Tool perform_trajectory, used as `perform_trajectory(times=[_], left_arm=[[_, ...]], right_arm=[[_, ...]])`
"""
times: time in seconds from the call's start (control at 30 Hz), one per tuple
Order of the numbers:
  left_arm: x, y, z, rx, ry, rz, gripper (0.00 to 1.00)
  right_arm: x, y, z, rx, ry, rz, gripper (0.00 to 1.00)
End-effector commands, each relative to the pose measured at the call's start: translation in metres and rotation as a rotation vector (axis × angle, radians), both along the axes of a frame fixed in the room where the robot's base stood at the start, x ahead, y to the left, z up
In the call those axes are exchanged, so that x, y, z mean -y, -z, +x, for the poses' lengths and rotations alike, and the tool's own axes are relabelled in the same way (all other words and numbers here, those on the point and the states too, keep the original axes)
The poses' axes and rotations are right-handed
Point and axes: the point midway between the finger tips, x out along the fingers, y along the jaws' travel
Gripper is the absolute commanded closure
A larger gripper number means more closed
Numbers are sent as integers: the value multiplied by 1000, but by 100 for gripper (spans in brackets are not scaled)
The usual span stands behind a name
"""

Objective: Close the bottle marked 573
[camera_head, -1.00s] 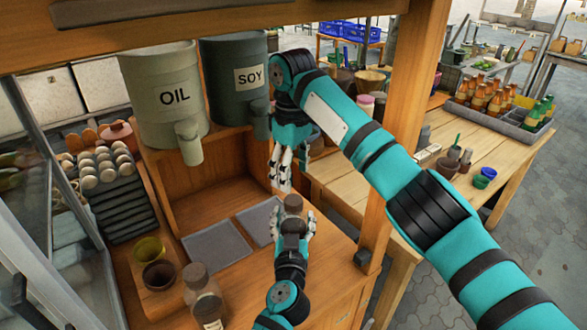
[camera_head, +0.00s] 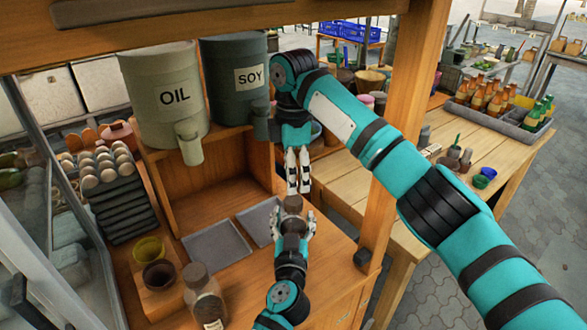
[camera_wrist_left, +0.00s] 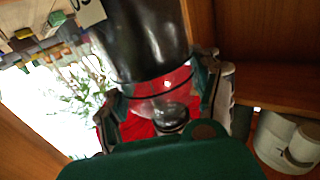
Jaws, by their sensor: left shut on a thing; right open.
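My left gripper (camera_head: 294,222) is shut on a small bottle with a brown top (camera_head: 293,204), above the wooden counter. In the left wrist view, clear glass (camera_wrist_left: 160,90) shows between the fingers; no number is readable. My right gripper (camera_head: 298,188) hangs just above the brown top, fingers pointing down. It is open, and I cannot tell whether its tips touch the top. Another glass bottle with a brown top (camera_head: 207,305) stands on the counter at lower left. Its label is too small to read.
Grey trays (camera_head: 217,246) lie on the counter behind my left gripper. Two small pots (camera_head: 159,274) stand at left. The OIL container (camera_head: 165,95) and SOY container (camera_head: 236,80) stand above at the back. A wooden post (camera_head: 394,125) rises at right.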

Motion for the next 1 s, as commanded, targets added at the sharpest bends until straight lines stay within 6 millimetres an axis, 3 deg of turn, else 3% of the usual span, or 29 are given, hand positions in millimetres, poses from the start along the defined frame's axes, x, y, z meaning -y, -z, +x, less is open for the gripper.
perform_trajectory(times=[0.3, 0.5, 0.87, 1.0], left_arm=[[0, 1, 0, -1, 0, -1, 100], [0, 0, 0, -1, 0, -1, 100], [0, 0, 0, -1, 0, -1, 100], [0, 0, 0, -1, 0, 0, 100]], right_arm=[[1, 49, -1, -3, 2, -1, 38], [0, 69, 0, -1, 1, 0, 38], [0, 73, 0, -1, 2, 0, 38], [0, 73, 0, -1, 2, 0, 54]])
